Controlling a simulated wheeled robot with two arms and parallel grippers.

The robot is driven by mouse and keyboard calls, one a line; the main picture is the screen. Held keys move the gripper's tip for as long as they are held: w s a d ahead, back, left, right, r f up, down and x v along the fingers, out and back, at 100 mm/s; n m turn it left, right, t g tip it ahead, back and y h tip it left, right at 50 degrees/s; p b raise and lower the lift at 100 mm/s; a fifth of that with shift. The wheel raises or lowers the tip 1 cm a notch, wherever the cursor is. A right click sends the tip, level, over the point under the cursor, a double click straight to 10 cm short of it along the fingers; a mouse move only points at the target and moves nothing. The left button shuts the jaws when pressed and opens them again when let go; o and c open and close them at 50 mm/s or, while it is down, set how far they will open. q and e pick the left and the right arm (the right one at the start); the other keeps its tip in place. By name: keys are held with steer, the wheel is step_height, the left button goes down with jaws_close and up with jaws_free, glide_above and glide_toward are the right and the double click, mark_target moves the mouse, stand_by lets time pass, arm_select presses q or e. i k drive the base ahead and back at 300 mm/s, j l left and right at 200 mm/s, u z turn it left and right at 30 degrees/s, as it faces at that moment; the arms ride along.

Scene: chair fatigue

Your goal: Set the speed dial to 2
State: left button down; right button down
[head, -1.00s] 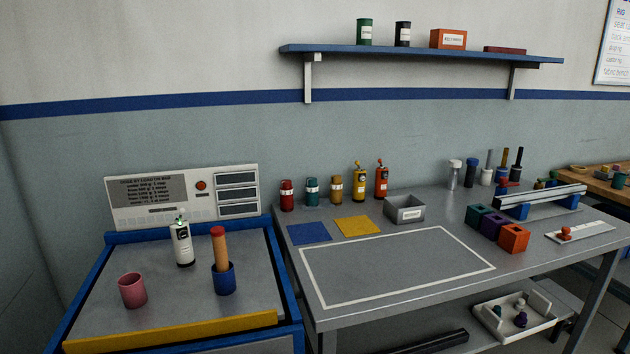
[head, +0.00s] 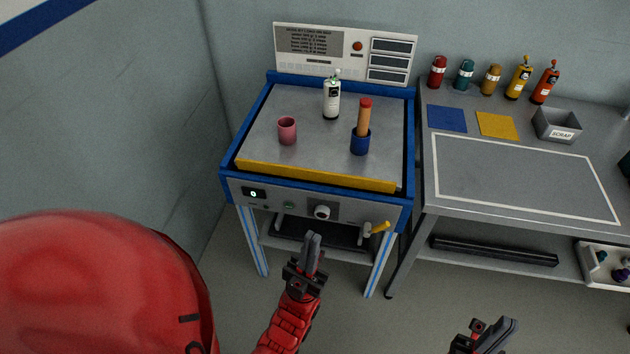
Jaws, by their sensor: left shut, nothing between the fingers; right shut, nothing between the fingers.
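The blue-framed machine (head: 228,181) stands ahead, with a control panel along its front. A round pale knob (head: 322,212) on a dark plate sits mid-panel; it looks like the speed dial, but its marks are too small to read. A small black display (head: 254,193) at the panel's left shows what looks like 0. A green button (head: 289,205) lies between them. My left gripper (head: 313,242) is shut and empty, below the knob in the picture and apart from it. My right gripper (head: 505,328) is shut and empty at the bottom edge, right of the machine.
A yellow-handled lever (head: 380,227) sticks out at the panel's right. On the machine top stand a pink cup (head: 287,131), a white bottle (head: 331,98) and a blue cup (head: 360,142) holding a red-topped stick. A grey workbench (head: 520,210) stands right.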

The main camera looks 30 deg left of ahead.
mark_target(322, 211)
steer(key=j, duration=0.7)
steer(key=k+j+z, duration=0.1)
steer(key=j, duration=0.55)
